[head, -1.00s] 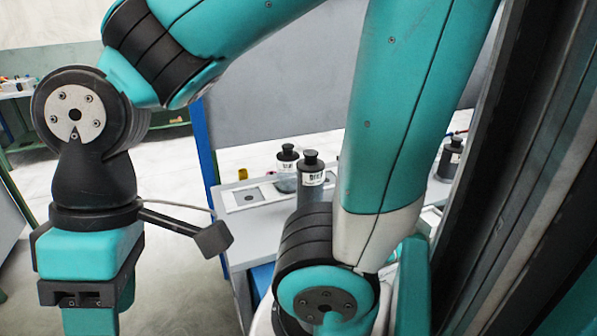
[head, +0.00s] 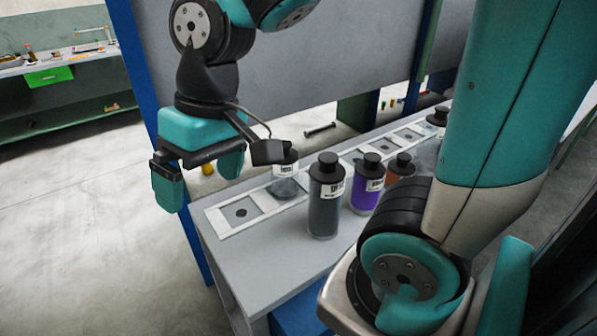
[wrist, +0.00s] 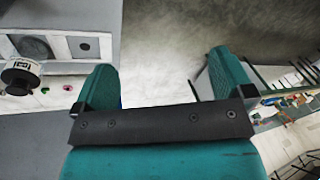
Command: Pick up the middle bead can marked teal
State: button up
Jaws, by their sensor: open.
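Several bead cans with black lids and white labels stand on the grey bench. A dark grey can (head: 325,208) stands nearest, with a purple can (head: 364,192) and an orange-brown can (head: 399,168) to its right. A greyish can (head: 286,180) stands behind on the pale strip, and another (head: 437,118) is farther right. I see no clear teal mark on any can; my arm hides part of the row. My gripper (head: 199,172) is open and empty, left of the cans and above the bench's left end. In the wrist view its fingers (wrist: 158,85) are apart over bare floor.
The pale strip with square recesses (head: 240,212) runs along the grey bench (head: 270,262). A grey panel with a blue post (head: 135,75) stands behind. One can (wrist: 20,77) shows at the wrist view's left edge. Open floor lies to the left.

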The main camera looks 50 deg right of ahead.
jog(key=w+d+m+h, duration=0.3)
jog(key=w+d+m, duration=0.6)
jog(key=w+d, duration=0.3)
jog(key=m+h+p, duration=0.1)
jog(key=m+h, duration=0.1)
jog(key=m, duration=0.8)
send_over(285, 170)
jog(key=w, duration=0.2)
jog(key=x, duration=0.2)
jog(key=shift+g, duration=0.3)
jog(key=f+p, duration=0.1)
jog(key=f, duration=0.2)
jog(key=d+f+p, duration=0.1)
jog(key=f, duration=0.3)
jog(key=f+p, duration=0.1)
jog(key=f, duration=0.2)
jog(key=shift+w+d+f, duration=0.2)
jog(key=shift+w+d, duration=0.05)
jog(key=shift+w+d+f+p, duration=0.1)
jog(key=shift+d+f+p, duration=0.1)
jog(key=shift+f+p, duration=0.55)
jog(key=shift+s+d+f+p, duration=0.15)
jog(key=shift+f+p, duration=0.1)
jog(key=shift+f, duration=0.9)
jog(key=shift+w+d+f+p, duration=0.2)
jog(key=shift+f+p, duration=0.3)
jog(key=shift+f, duration=0.4)
jog(key=shift+c, duration=0.5)
jog(key=c, duration=1.3)
